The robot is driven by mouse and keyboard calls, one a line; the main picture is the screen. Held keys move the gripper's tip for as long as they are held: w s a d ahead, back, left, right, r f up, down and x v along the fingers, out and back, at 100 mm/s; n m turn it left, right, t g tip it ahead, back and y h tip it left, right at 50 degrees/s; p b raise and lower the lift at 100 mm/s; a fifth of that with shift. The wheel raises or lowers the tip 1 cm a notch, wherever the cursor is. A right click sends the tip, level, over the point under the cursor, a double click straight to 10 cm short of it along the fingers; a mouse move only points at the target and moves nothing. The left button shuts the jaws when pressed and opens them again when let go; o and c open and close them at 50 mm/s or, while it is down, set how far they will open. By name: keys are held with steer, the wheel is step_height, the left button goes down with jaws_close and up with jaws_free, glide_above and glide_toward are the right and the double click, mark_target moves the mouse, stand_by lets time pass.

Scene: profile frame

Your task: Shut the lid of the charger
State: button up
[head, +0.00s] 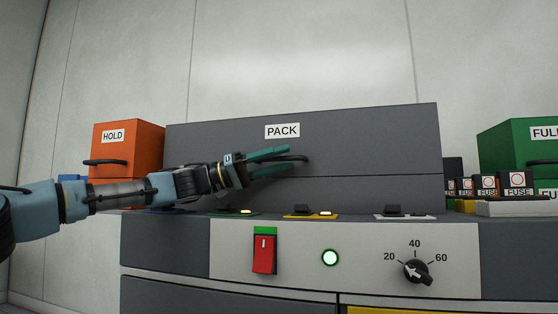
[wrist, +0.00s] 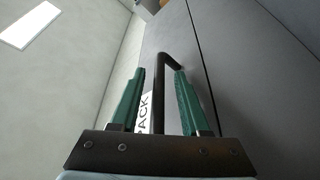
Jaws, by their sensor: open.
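A large grey box labelled PACK (head: 360,135) stands on the console; no label reads charger. Its upper part, the lid, appears down on the lower body (head: 345,195), with only a thin seam between them. A dark bar handle (head: 297,158) projects from the lid's front, below the label. My gripper (head: 288,160) has green fingers and is open at the handle. In the wrist view my gripper (wrist: 160,75) has the handle (wrist: 158,95) running between its spread fingers. Whether a finger touches the handle I cannot tell.
An orange HOLD box (head: 128,148) stands left, a green box (head: 520,145) right. Several FUSE blocks (head: 517,182) sit near a white tray (head: 515,208). Low latches (head: 311,212) line the ledge.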

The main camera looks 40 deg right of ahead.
steer(key=w+a+p, duration=0.5)
steer(key=w+a, duration=0.5)
steer(key=a, duration=0.1)
steer(key=shift+f, duration=0.45)
steer(key=shift+s+a, duration=0.1)
